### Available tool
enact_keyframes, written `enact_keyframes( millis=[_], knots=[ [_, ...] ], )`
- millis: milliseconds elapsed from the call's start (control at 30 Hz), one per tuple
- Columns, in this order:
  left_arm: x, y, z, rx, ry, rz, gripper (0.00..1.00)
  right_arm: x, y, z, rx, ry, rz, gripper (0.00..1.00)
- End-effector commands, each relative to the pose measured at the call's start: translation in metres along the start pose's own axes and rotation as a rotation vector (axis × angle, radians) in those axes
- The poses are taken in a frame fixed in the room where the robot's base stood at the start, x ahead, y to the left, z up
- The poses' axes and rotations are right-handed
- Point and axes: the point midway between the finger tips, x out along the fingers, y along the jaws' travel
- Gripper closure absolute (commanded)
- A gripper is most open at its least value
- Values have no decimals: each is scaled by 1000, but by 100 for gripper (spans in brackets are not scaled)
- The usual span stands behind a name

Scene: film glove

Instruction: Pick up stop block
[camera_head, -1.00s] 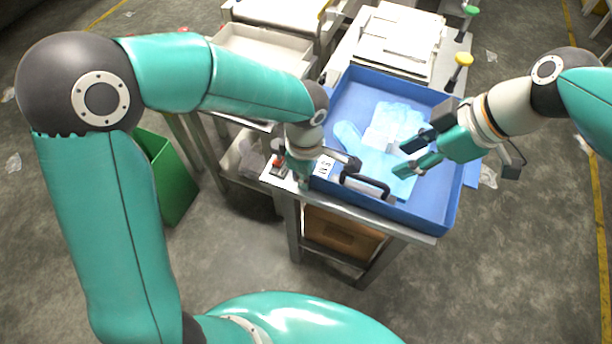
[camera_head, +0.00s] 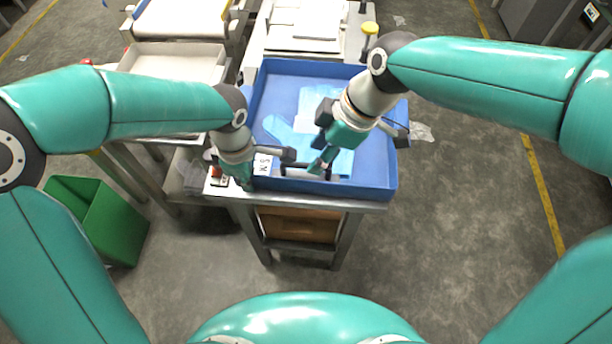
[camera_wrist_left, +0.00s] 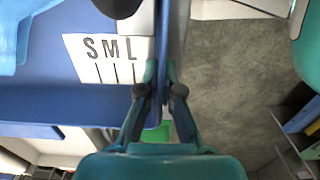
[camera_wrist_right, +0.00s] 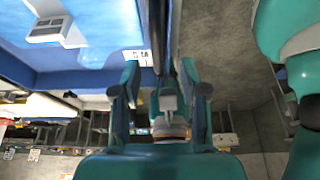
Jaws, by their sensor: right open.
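A black handle-shaped piece (camera_head: 305,174) stands at the near wall of the blue tray (camera_head: 380,184); I cannot tell for sure whether it is the stop block. My left gripper (camera_head: 262,168) is at the tray's near left, by the S M L label (camera_head: 263,163). In the left wrist view its fingers (camera_wrist_left: 158,75) are closed on the tray's blue wall (camera_wrist_left: 178,30). My right gripper (camera_head: 318,140) is open and empty just above the handle. In the right wrist view its fingers (camera_wrist_right: 158,75) are apart, with a dark bar between them.
Pale blue film gloves (camera_head: 305,105) lie in the tray, partly hidden by my right gripper. A grey block (camera_wrist_right: 48,28) shows in the right wrist view. A green bin (camera_head: 100,220) stands on the floor at left. A yellow-topped post (camera_head: 369,28) is behind the tray.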

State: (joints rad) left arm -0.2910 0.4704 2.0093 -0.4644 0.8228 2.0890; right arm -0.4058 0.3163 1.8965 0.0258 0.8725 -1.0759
Motion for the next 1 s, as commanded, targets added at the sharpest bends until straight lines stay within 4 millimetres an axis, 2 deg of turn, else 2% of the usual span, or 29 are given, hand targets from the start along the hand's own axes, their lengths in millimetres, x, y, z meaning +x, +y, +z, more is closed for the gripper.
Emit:
enact_keyframes(
  millis=[333,633,900,1000],
  knots=[
    [-1,1,0,0,0,4,100,44,4,-3,0,-2,-4,56],
    [-1,1,0,0,0,4,100,49,4,-3,0,0,-1,56],
    [-1,1,0,0,0,4,100,48,4,-3,0,0,-1,100],
    [-1,1,0,0,0,4,100,48,4,-3,0,0,-1,100]
  ],
)
